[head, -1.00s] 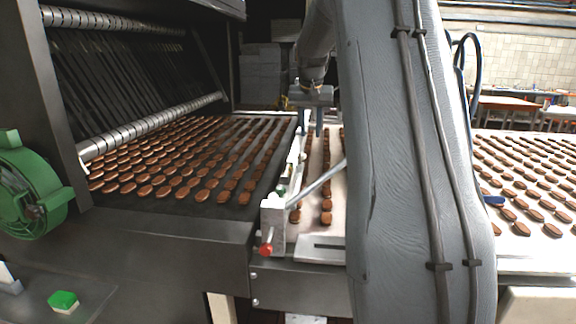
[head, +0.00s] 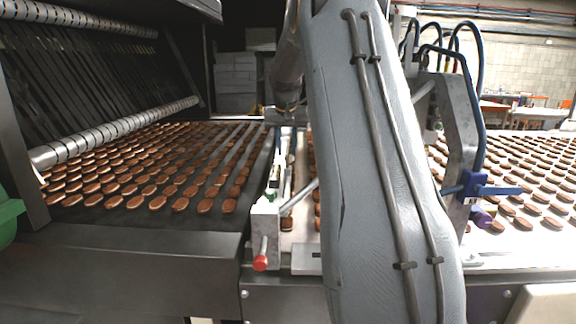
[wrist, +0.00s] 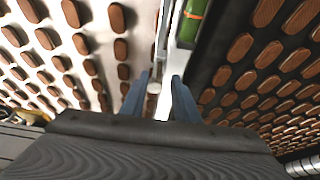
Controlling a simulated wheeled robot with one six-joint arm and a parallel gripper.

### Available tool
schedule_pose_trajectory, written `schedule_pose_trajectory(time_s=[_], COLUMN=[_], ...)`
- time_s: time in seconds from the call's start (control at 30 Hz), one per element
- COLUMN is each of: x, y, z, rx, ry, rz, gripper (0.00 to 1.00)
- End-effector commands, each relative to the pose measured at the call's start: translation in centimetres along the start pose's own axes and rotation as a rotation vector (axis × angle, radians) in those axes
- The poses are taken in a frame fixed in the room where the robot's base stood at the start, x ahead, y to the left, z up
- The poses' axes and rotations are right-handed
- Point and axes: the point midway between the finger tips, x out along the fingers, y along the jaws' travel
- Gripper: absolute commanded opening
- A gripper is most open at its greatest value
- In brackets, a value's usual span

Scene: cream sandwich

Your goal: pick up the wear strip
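My gripper (head: 283,122) is at the far part of the gap between the dark conveyor and the pale conveyor, in the head view. In the wrist view its two blue-grey fingers (wrist: 160,88) are apart, with no thing clearly held between them. A narrow white strip (wrist: 172,68) runs along the gap between the conveyors, beyond the fingertips. A green bar (wrist: 193,20) lies in this gap at the top of the wrist view. I cannot tell for certain which of these is the wear strip. My arm hides part of the gap in the head view.
Rows of brown biscuits cover the dark conveyor (head: 100,222) and the pale conveyor. A white bracket with a red knob (head: 260,263) stands at the near end of the gap. A grey machine with blue hoses and a blue clamp (head: 478,187) stands at right.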

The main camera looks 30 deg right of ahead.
Motion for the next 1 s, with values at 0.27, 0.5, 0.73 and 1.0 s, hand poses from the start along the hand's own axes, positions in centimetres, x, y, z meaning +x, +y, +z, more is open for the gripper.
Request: schedule_pose_trajectory(time_s=[0.27,0.5,0.73,1.0], x=[3.6,4.5,4.5,4.5], y=[0.3,0.4,0.4,0.4], z=[-0.4,-0.4,-0.4,-0.4], rx=[0.002,0.004,0.004,0.004], ry=[-0.003,-0.001,-0.001,-0.001], rz=[0.002,0.002,0.002,0.002], gripper=[0.28,0.28,0.08,0.00])
